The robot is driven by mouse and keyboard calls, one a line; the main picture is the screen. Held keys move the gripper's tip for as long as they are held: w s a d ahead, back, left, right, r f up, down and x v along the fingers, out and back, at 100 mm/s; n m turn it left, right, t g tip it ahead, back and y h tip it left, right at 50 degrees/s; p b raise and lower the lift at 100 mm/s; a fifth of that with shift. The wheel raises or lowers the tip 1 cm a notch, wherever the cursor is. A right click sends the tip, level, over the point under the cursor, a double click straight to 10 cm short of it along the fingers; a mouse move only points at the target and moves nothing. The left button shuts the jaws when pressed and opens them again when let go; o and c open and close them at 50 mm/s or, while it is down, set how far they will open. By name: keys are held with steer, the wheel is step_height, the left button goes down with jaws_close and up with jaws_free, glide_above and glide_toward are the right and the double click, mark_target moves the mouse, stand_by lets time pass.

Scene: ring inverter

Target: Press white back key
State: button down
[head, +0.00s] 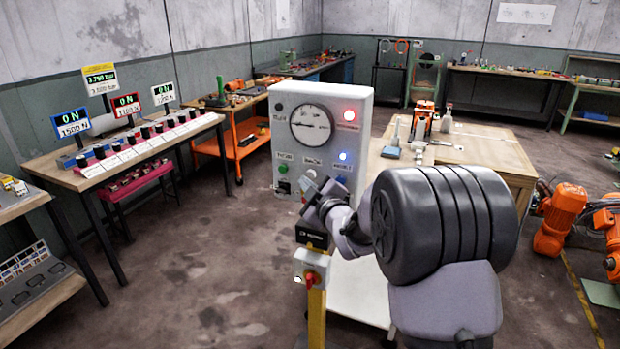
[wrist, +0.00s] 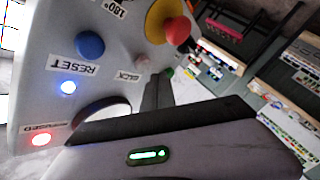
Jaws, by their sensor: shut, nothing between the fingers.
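The grey control panel (head: 290,130) stands on a yellow post in the head view.
The panel also carries a blue RESET button (wrist: 89,44), a lit blue lamp (wrist: 68,87), a lit red lamp (wrist: 40,139), a red-and-yellow knob (wrist: 174,28) and a dial gauge (head: 312,125). A wooden table (head: 480,150) stands behind right.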

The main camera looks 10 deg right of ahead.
steer(key=s+a+b, duration=0.1)
steer(key=s, duration=0.1)
steer(key=s+a+b, duration=0.1)
steer(key=b, duration=0.1)
steer(key=shift+s+a, duration=0.4)
steer(key=s+d+r+m+g+h, duration=0.1)
steer(key=s+m+g+h, duration=0.15)
steer(key=s+m, duration=0.45)
steer(key=s+d+r+m+g+h, duration=0.1)
steer(key=s+d+m+g, duration=0.15)
steer(key=s, duration=0.85)
steer(key=s+a+f+m+g, duration=0.2)
steer(key=s, duration=0.5)
steer(key=s+a+f+m+g+y, duration=0.1)
steer(key=s+a+f+m+g, duration=0.1)
steer(key=s, duration=0.6)
steer(key=s+a+f+m+g+y, duration=0.1)
steer(key=s+a+f+m+g, duration=0.1)
steer(key=s, duration=0.6)
steer(key=shift+s+a+f+m, duration=0.25)
steer(key=shift+a+f+m, duration=0.1)
steer(key=shift+a+f, duration=0.15)
